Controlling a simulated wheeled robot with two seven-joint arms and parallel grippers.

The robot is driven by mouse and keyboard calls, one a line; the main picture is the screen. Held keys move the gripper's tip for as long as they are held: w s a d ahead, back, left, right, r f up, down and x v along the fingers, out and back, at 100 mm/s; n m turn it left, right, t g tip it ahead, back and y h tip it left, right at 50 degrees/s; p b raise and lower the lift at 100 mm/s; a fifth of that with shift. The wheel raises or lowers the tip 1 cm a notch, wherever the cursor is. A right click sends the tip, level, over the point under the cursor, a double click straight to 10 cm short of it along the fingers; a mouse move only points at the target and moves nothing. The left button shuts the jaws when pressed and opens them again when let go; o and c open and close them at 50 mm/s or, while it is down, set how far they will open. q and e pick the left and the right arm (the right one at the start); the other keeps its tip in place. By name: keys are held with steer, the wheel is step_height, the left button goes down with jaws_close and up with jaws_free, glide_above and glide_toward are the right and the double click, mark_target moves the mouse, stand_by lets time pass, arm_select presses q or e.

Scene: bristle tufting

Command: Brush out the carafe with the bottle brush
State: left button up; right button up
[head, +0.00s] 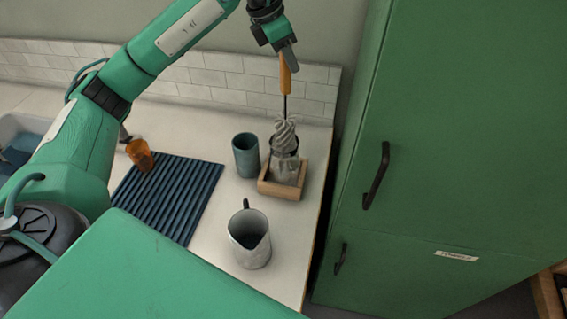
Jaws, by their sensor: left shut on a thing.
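My left gripper (288,56) is above the back right of the counter, shut on the orange handle of the bottle brush (285,78). The brush hangs nearly upright, with its thin dark stem and grey bristle head pointing down. The clear glass carafe (286,170) stands in a small wooden tray (280,189). The bristle head is at the carafe's mouth, with its upper part above the rim. How far its lower end reaches inside is hard to tell. My right gripper is out of view.
A teal cup (246,155) stands just left of the tray. A metal pitcher (249,240) is in front. A dark ribbed mat (170,196) lies to the left, with an orange cup (140,154) at its back edge. A tall green cabinet (450,150) closes off the right.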

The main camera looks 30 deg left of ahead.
arm_select(q)
steer(key=shift+r+p, duration=2)
steer(key=shift+r, duration=1.7)
